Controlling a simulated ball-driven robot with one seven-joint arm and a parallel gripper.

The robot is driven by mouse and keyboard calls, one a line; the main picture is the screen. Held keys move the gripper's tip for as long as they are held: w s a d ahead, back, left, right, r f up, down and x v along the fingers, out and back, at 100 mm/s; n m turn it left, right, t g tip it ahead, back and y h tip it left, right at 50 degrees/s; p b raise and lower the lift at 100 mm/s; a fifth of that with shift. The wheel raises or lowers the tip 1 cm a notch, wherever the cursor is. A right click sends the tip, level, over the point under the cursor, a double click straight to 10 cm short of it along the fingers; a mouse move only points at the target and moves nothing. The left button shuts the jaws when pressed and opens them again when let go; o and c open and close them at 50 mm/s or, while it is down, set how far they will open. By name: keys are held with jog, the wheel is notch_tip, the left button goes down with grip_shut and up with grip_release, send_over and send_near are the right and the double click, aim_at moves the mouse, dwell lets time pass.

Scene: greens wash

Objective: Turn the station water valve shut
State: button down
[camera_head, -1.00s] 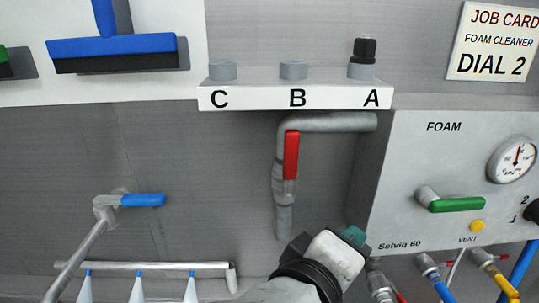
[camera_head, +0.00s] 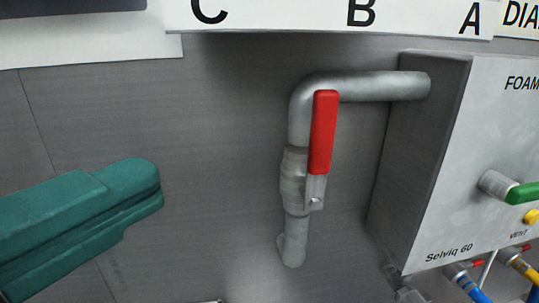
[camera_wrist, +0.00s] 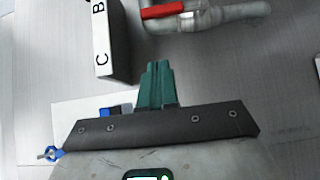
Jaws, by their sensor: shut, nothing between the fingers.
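The station water valve has a red handle (camera_head: 323,132), upright along the grey vertical pipe (camera_head: 294,222) on the wall. The handle's lower end meets a metal pivot at the valve body. My gripper (camera_head: 150,185), with green fingers, is at the left in the head view, shut and empty. In the picture it is left of the red handle and apart from it. In the wrist view the shut green fingers (camera_wrist: 158,80) point up. The red handle (camera_wrist: 162,11) and pipe (camera_wrist: 225,18) show beyond them at the top, with a gap between.
A white ledge (camera_head: 270,18) marked C, B, A juts out above the pipe. The grey foam box (camera_head: 420,150) stands right of the valve, with a green handle (camera_head: 523,193), yellow button (camera_head: 532,215) and hoses below. The wall left of the pipe is bare.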

jog(key=p, duration=0.2)
send_near(320, 157)
jog(key=w+a+r, duration=0.3)
jog(key=w, duration=0.2)
jog(key=shift+w+d+f+p, duration=0.1)
jog(key=shift+w+d, duration=0.15)
jog(key=shift+d, duration=0.5)
jog(key=shift+w+d+p, duration=0.1)
jog(key=shift+w+d, duration=0.15)
jog(key=shift+d, duration=0.55)
jog(key=shift+w+d+f+p, duration=0.1)
jog(key=shift+w+d, duration=0.15)
jog(key=shift+d, duration=0.5)
